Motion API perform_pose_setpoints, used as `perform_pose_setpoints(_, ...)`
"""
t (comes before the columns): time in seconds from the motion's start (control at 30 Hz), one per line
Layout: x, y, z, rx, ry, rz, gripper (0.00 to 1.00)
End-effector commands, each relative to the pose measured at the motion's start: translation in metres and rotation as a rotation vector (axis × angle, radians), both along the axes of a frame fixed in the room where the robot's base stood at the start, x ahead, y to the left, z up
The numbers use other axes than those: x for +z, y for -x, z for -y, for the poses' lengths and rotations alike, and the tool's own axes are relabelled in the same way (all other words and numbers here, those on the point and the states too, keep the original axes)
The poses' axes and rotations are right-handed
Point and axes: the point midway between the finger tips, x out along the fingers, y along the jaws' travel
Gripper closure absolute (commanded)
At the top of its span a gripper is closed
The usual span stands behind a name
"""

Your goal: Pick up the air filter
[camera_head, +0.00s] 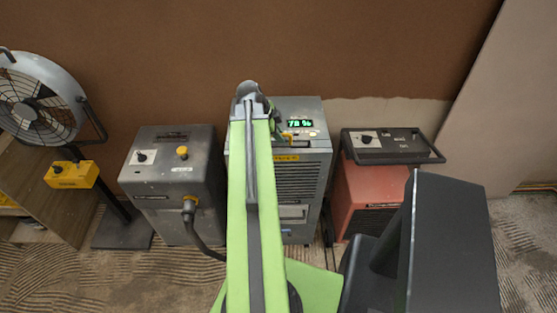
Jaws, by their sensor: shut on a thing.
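My green arm reaches forward over the middle grey unit (312,175), which has a lit display reading 78 %. The end of my arm, with my gripper (250,93), is at the top left part of this unit. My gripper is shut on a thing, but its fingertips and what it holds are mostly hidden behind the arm. I cannot make out the air filter for certain. A small yellow and dark part (290,135) shows on the unit's top, just right of my arm.
A grey box (160,165) with a black hose (200,240) stands to the left. A fan (38,95) with a yellow box (73,175) is at the far left. A red unit with a dark top (370,190) stands to the right. A brown wall rises behind.

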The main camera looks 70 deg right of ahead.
Motion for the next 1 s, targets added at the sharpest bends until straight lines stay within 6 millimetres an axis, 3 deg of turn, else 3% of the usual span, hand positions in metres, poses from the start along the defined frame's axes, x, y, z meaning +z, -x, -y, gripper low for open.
perform_pose_setpoints(0.67,0.004,0.000,0.000,0.000,0.000,0.000,1.00)
perform_pose_setpoints(1.0,0.041,0.000,0.000,0.000,0.000,0.000,1.00)
